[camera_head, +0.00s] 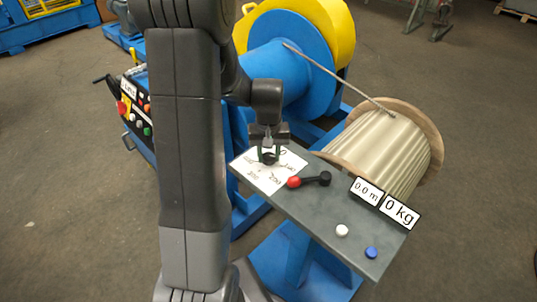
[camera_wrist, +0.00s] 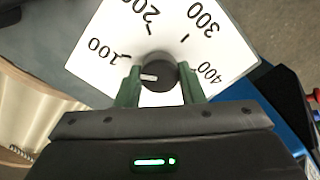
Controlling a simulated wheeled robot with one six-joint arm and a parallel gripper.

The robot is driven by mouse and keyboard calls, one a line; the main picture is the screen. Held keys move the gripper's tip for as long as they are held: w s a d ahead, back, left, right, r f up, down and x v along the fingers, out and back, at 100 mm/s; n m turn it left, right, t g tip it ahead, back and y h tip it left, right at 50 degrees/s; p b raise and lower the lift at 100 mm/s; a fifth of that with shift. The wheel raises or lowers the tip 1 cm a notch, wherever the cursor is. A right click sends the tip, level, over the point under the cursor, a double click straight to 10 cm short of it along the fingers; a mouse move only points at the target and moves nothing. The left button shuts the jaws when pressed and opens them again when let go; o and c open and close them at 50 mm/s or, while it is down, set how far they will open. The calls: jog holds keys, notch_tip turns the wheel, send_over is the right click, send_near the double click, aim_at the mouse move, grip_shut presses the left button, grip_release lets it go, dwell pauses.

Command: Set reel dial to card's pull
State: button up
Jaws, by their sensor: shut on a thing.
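The black round dial knob (camera_wrist: 160,68) sits on a white scale plate (camera_wrist: 205,60) marked 100, 200, 300 and 400. In the wrist view its white pointer points left, a little below the 100 mark. My gripper (camera_wrist: 160,82) is shut on the knob, with one green finger on each side. In the head view my gripper (camera_head: 269,152) is over the white plate (camera_head: 262,181) at the panel's far left end, and partly hides the knob. I cannot make out a card with a pull value in either view.
The grey panel (camera_head: 330,224) also holds a red-tipped black lever (camera_head: 313,180), a white button (camera_head: 342,231), a blue button (camera_head: 371,252), and displays reading 0.0 m (camera_head: 366,191) and 0 kg (camera_head: 400,211). A wooden rope reel (camera_head: 385,150) and blue-yellow drum (camera_head: 285,65) stand behind.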

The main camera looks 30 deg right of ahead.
aim_at(269, 155)
jog(key=m, duration=1.2)
jog(key=shift+d+b, duration=0.1)
jog(key=shift+b, duration=0.3)
jog(key=shift+m, duration=0.3)
jog(key=o, duration=1)
jog(key=shift+s, duration=0.1)
notch_tip(269, 155, up, 14)
jog(key=shift+p, duration=0.3)
jog(key=shift+f, duration=0.2)
